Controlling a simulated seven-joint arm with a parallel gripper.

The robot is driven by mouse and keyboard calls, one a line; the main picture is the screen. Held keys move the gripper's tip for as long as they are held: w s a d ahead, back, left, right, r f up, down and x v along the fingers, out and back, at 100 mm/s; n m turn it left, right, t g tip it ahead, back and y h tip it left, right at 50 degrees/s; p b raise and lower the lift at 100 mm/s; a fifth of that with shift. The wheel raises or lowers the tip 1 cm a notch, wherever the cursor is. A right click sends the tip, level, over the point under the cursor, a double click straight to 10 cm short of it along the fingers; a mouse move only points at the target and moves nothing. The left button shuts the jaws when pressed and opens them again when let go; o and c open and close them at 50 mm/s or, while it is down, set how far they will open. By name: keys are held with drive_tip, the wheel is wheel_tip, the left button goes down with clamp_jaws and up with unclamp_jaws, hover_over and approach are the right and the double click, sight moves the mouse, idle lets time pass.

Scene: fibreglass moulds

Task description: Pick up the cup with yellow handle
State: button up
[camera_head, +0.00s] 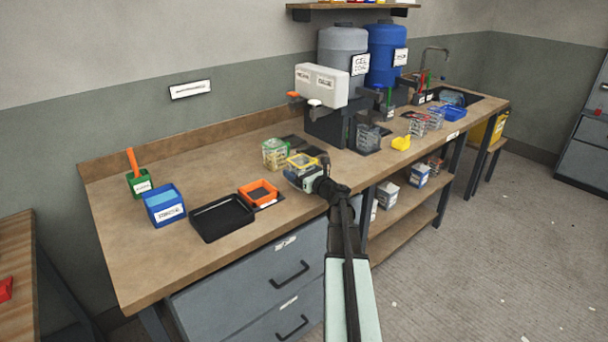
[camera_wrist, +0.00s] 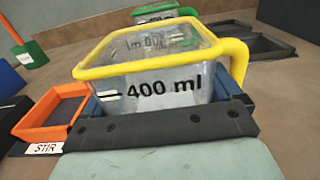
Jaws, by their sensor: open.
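The clear square cup with a yellow rim and yellow handle (camera_wrist: 150,68) fills the middle of the wrist view, marked 400 ml. Its handle is on the right side. In the camera_head view this cup (camera_head: 300,160) is on the bench, partly hidden by my gripper (camera_head: 307,178). My gripper is open, with its blue fingers on the left and right of the cup's lower body. Whether the fingers touch the cup walls cannot be told. The lower part of the cup is hidden behind the dark gripper front.
A similar cup with a green rim (camera_head: 275,152) stands just behind. An orange tray (camera_head: 246,196) marked STIR is close on the left, with a black tray (camera_head: 206,238) beyond it. Dispensers with a white box (camera_head: 321,86) stand behind right.

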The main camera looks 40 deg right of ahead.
drive_tip(key=c, duration=0.9)
drive_tip(key=shift+r, duration=0.1)
wheel_tip(320, 180, up, 8)
drive_tip(key=shift+r, duration=0.2)
drive_tip(key=w+a+n+y, duration=0.1)
drive_tip(key=w+a+y, duration=0.15)
drive_tip(key=a, duration=0.55)
drive_tip(key=w+a+n+y, duration=0.1)
drive_tip(key=w+a, duration=0.2)
drive_tip(key=a, duration=0.4)
drive_tip(key=s+a+f, duration=0.1)
drive_tip(key=s+a, duration=0.1)
drive_tip(key=a, duration=0.4)
drive_tip(key=s+a+f+n+y, duration=0.1)
drive_tip(key=s+a, duration=0.1)
drive_tip(key=a, duration=0.4)
drive_tip(key=shift+s+a+f+g, duration=0.15)
drive_tip(key=shift+f+g, duration=0.1)
drive_tip(key=shift+g, duration=0.05)
